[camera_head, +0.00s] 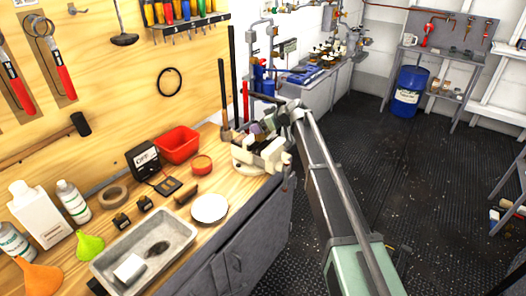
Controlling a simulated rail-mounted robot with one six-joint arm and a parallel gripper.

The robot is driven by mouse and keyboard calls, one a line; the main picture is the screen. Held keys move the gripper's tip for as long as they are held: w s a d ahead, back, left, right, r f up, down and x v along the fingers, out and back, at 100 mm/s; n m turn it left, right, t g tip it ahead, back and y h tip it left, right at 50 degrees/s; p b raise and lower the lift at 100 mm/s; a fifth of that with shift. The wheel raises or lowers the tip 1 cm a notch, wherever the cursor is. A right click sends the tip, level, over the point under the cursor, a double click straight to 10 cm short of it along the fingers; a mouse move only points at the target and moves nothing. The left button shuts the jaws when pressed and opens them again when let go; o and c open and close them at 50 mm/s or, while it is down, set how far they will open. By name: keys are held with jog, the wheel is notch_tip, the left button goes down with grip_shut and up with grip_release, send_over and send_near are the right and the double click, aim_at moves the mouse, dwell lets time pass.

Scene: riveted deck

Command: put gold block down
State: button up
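My gripper (272,152) is at the far right end of the wooden workbench (225,188), at the end of my arm. Pale, off-white parts show around it, and I cannot tell which are its fingers and which belong to things behind. A small purple thing (257,128) shows beside it. I cannot make out a gold block for certain; if it is at the gripper, it is hidden or too small to tell. Whether the fingers are open or shut is not clear.
On the bench are a white disc (209,208), a red bin (178,144), a small red round tin (202,165), a brown block-like piece (186,194), a black OFF box (145,160) and a metal tray (114,262). Bottles (73,201) crowd the left. A hammer (223,100) stands behind the gripper.

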aim_at(263, 134)
jog(key=shift+f, duration=0.35)
notch_tip(263, 134, down, 5)
jog(key=b, duration=0.4)
jog(key=shift+r, duration=0.55)
jog(key=shift+f, duration=0.25)
jog(key=o, duration=1.1)
jog(key=shift+r, duration=0.35)
jog(key=p+v, duration=0.7)
jog(key=v, duration=0.5)
